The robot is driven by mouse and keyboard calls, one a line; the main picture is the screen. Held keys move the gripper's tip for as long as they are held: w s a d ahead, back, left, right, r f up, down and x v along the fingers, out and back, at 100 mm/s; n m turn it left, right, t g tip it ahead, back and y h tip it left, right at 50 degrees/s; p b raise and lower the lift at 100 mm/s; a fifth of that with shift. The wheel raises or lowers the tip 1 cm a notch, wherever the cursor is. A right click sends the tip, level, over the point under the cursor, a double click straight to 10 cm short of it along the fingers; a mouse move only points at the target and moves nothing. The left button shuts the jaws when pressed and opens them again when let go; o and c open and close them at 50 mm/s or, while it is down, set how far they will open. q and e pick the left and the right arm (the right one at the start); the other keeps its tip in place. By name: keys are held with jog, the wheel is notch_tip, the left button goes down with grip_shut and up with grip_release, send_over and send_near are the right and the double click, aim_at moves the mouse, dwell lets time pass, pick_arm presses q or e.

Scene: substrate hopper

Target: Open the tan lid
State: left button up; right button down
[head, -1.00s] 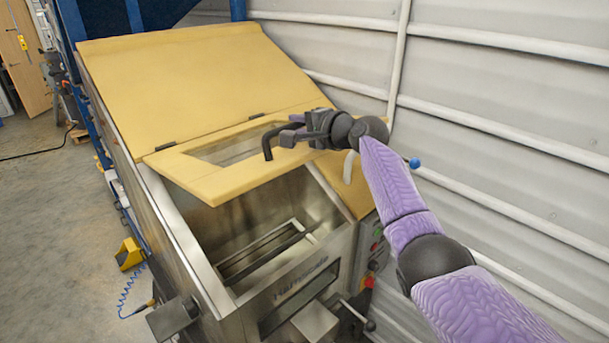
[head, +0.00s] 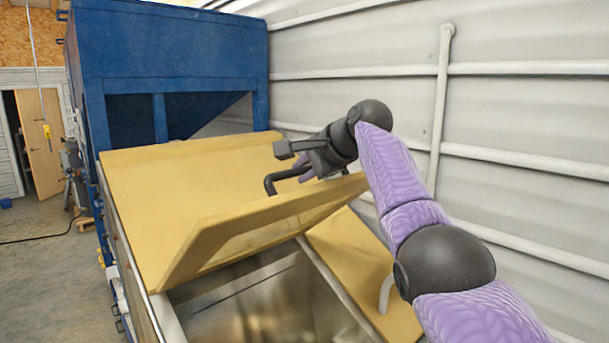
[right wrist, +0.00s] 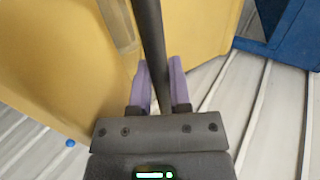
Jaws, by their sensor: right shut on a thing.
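The tan lid (head: 236,232) is a hinged panel with a window, tilted up steeply over the steel hopper (head: 265,305), whose inside shows below it. A dark bar handle (head: 271,184) stands on the lid's upper side. My right gripper (head: 297,165) is at the handle, above the lid. In the right wrist view the purple fingers of the right gripper (right wrist: 161,84) are shut on the dark handle bar (right wrist: 150,40), which runs between them. The lid's tan face (right wrist: 65,60) fills the left of that view. My left gripper is not in view.
A fixed tan panel (head: 135,185) lies behind the lid, and a smaller tan panel with a pale handle (head: 386,292) lies to its right. A blue frame (head: 180,55) stands at the back. A ribbed grey wall (head: 530,120) with pipes is close on the right.

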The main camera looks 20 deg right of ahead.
jog(key=shift+f, duration=0.15)
jog(key=c, duration=1)
grip_release()
jog(key=o, duration=0.4)
jog(key=shift+w+a, duration=0.15)
jog(key=shift+w, duration=0.15)
jog(key=shift+s, duration=0.25)
jog(key=b+v, duration=0.2)
jog(key=b, duration=0.1)
jog(key=shift+s+d, duration=0.25)
jog(key=shift+s, duration=0.1)
jog(key=b+v, duration=0.2)
jog(key=v, duration=0.5)
jog(key=shift+w+r, duration=0.2)
jog(key=shift+r, duration=0.15)
